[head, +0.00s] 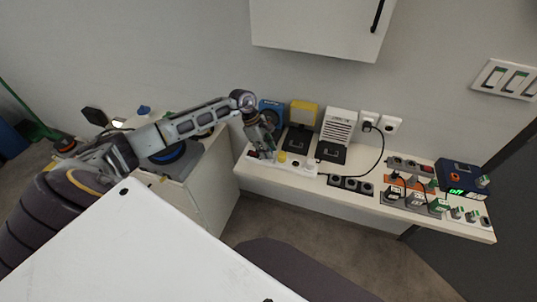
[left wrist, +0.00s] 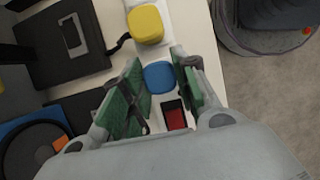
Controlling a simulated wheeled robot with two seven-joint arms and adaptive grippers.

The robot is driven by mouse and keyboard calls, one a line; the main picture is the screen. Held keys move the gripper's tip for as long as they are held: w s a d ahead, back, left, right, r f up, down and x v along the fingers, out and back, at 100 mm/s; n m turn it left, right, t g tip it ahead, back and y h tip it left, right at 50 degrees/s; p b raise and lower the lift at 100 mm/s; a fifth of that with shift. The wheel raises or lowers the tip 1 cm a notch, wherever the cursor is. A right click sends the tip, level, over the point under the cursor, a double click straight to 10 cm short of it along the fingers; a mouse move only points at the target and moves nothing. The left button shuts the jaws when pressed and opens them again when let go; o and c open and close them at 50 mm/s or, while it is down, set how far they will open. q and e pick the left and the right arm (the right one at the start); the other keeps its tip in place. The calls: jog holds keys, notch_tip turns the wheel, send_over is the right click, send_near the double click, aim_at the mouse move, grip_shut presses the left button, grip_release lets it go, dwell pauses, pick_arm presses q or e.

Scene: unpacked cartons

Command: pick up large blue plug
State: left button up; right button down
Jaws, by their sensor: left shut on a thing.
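The large blue plug (left wrist: 160,76) shows in the left wrist view, between the green-padded fingers of my left gripper (left wrist: 164,82). The fingers are closed on its sides. It sits over the white power strip, between a yellow plug (left wrist: 146,24) and a red switch (left wrist: 176,118). I cannot tell whether it is still seated in the strip. In the head view my left gripper (head: 264,150) is low over the left end of the white power strip (head: 310,170), and it hides the blue plug. My right gripper is not in view.
The strip lies along the front of a narrow wall shelf (head: 365,197). Behind it stand a yellow-topped device (head: 303,113) and a white speaker-like box (head: 339,127). Black sockets, a cable and several plugs lie to the right. A white tabletop (head: 140,255) fills the lower left.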

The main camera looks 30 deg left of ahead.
pick_arm(q)
jog(key=shift+r, duration=0.15)
jog(key=shift+r, duration=0.55)
notch_tip(320, 180, up, 8)
jog(key=shift+f+b, duration=0.2)
jog(key=shift+b, duration=0.35)
jog(key=shift+r, duration=0.55)
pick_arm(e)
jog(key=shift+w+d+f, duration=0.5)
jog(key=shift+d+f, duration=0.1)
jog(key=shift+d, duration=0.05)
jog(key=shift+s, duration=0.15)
